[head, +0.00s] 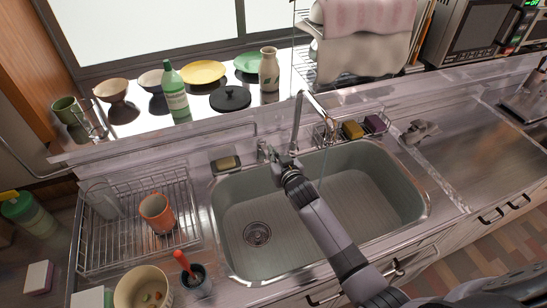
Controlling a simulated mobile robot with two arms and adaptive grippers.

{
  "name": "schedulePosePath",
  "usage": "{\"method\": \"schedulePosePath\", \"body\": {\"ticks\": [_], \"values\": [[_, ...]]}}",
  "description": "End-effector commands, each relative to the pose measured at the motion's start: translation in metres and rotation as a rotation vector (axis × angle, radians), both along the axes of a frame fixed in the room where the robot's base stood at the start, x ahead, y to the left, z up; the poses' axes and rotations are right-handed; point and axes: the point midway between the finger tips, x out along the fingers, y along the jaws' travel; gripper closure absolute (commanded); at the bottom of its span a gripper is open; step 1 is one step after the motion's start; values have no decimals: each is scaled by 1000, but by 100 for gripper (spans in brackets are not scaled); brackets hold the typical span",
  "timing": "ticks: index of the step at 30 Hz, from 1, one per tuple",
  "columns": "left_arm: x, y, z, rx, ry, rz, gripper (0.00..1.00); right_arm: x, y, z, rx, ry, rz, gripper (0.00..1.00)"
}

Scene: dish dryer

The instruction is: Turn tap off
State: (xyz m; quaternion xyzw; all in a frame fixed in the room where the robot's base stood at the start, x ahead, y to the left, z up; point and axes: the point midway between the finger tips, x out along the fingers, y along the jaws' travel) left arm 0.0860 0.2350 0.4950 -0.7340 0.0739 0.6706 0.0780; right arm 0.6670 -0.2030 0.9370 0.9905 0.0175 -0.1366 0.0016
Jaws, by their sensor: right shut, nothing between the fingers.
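The metal tap (297,122) stands behind the sink, its spout reaching forward and right over the basin. A thin pale streak (322,160), which looks like running water, drops from the spout end into the sink (290,232). The tap's small lever (262,149) is at the back rim, left of the spout. My right gripper (274,158) is shut and empty, its tip close by the lever; I cannot tell whether they touch. My right arm crosses the basin from the lower right. My left gripper is not in view.
A wire dish rack (90,232) with an orange cup (157,213) stands left of the sink. A soap dish (227,163) lies at the back left rim, and a sponge caddy (352,130) right of the tap. Bottles and bowls line the back shelf. The right counter (490,150) is mostly clear.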

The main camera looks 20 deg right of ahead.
Motion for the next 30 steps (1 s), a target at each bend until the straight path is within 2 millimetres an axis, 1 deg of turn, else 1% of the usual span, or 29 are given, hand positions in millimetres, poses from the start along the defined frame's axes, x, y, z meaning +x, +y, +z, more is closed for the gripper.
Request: {"method": "schedulePosePath", "body": {"ticks": [1, 3, 7, 17, 20, 23, 28, 30], "values": [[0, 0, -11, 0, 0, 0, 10, -3, 0, -9, 1, -15, -1, 100], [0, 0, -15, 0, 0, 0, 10, -5, -1, -12, 0, -29, -2, 100], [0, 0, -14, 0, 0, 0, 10, -8, -1, -16, 0, -29, -2, 100], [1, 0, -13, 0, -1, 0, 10, -8, -1, -15, -1, -28, 0, 100], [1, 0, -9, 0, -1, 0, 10, -7, -1, -9, -1, -29, -1, 100], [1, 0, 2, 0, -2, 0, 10, -4, -2, 3, -1, -30, -1, 100], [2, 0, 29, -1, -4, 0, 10, 4, -5, 35, 0, -30, -2, 100], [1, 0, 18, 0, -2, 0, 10, -10, -5, 26, -2, -27, -1, 100]]}}
